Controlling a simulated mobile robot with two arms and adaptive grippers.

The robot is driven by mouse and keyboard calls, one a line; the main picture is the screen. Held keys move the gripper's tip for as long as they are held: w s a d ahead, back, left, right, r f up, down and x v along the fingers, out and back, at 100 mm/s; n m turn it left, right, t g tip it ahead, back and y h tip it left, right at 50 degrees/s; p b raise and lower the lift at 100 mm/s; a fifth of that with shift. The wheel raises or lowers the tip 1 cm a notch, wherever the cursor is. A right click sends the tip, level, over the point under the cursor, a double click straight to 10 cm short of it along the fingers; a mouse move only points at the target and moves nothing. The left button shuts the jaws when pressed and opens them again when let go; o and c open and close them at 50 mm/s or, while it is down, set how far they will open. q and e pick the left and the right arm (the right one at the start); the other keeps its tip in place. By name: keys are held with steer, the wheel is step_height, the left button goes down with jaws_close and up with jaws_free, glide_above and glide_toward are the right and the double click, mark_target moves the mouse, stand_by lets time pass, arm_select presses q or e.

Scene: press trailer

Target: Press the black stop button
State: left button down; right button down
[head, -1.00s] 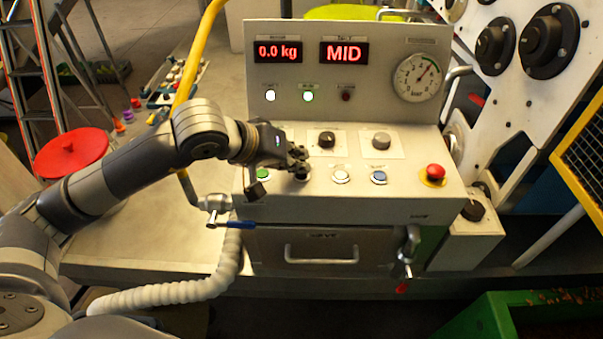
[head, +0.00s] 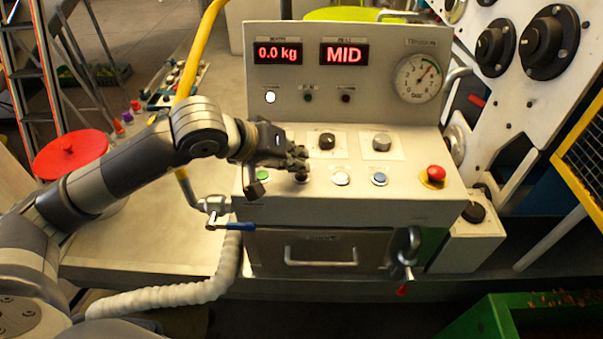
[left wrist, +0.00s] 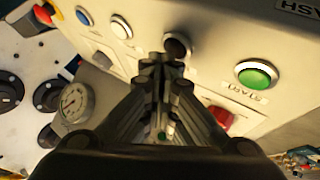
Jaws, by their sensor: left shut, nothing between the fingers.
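The black button (left wrist: 177,44) sits in a pale ring on the sloped grey control panel (head: 400,196), between the green button (left wrist: 255,76) and a white button (left wrist: 121,27). In the head view the black button (head: 301,179) shows just below my fingertips, partly covered. My left gripper (head: 301,160) is shut and empty, reaching in from the left over the panel. In the left wrist view its closed fingertips (left wrist: 162,62) are close to the black button and overlap its lower edge; I cannot tell whether they touch it. My right gripper is not in view.
A blue button (head: 379,178) and a red mushroom button (head: 435,173) lie to the right. Two knobs stand behind the buttons, including a dark one (head: 327,140). The upright display panel reads 0.0 kg and MID. A yellow pipe (head: 195,55) rises behind my arm.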

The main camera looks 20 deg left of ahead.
arm_select(q)
steer(key=shift+r, duration=0.4)
steer(key=shift+r, duration=0.1)
steer(key=shift+r+p, duration=1.15)
steer(key=shift+r, duration=1.3)
steer(key=shift+f, duration=0.1)
